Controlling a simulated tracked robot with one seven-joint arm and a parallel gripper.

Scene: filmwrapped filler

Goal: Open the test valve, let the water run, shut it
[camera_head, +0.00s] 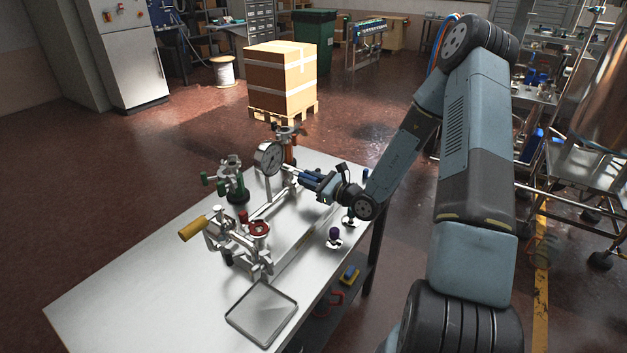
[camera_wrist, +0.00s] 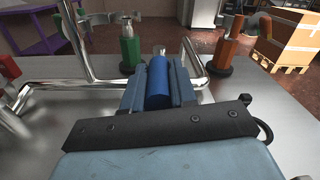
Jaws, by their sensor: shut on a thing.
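My gripper (camera_head: 303,175) reaches in from the right over the steel table and is shut on a blue cylindrical handle (camera_wrist: 158,82). In the wrist view the handle lies between the two blue-grey fingers, pointing away from me. The valve body behind it is hidden by the fingers. A silver pipe rig (camera_head: 262,211) stands on the table, with a round gauge (camera_head: 269,158) upright just left of my gripper. A shallow tray (camera_head: 262,312) lies at the near end of the rig. I cannot make out any water in it.
A green valve (camera_head: 232,180) and an orange valve (camera_head: 289,145) stand near the rig. A yellow handle (camera_head: 193,229) and a red handwheel (camera_head: 259,229) are on its near end. A purple-topped knob (camera_head: 334,237) stands at the right. The table's left part (camera_head: 130,285) is clear.

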